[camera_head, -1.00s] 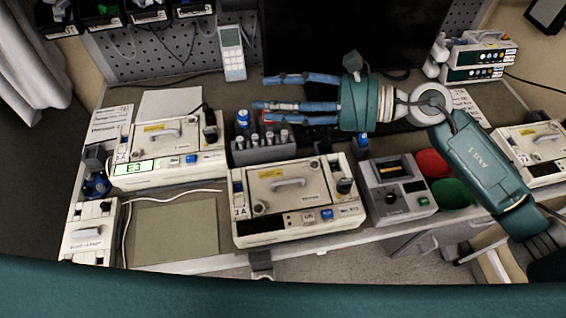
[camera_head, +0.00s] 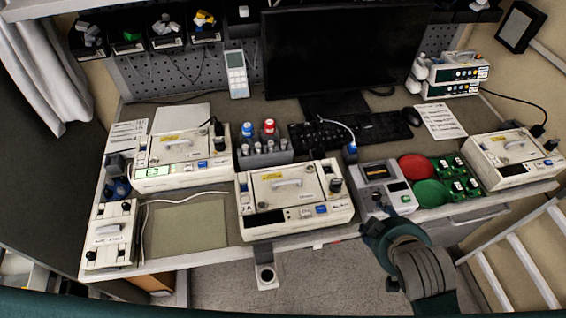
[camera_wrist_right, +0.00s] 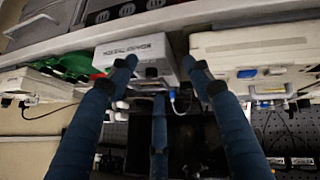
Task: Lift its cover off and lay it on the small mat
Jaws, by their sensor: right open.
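Three cream pumps with handled covers stand on the bench. The left pump (camera_head: 182,174) shows a lit green display; its cover (camera_head: 172,148) is on. The centre pump (camera_head: 295,223) has its cover (camera_head: 287,187) on and a dark display. The right pump (camera_head: 514,160) also has its cover on. The small olive mat (camera_head: 188,230) lies bare, left of the centre pump. My right gripper (camera_wrist_right: 160,75) is open and empty, its three fingers spread in the wrist view. In the head view its arm is at the bench's front edge, right of the centre pump. My left gripper is out of view.
A grey device (camera_head: 386,188), a red dish (camera_head: 414,167) and a green dish (camera_head: 430,192) sit right of the centre pump. A vial rack (camera_head: 265,153) and keyboard (camera_head: 345,134) are behind it. A white cable (camera_head: 146,215) runs along the mat's left side.

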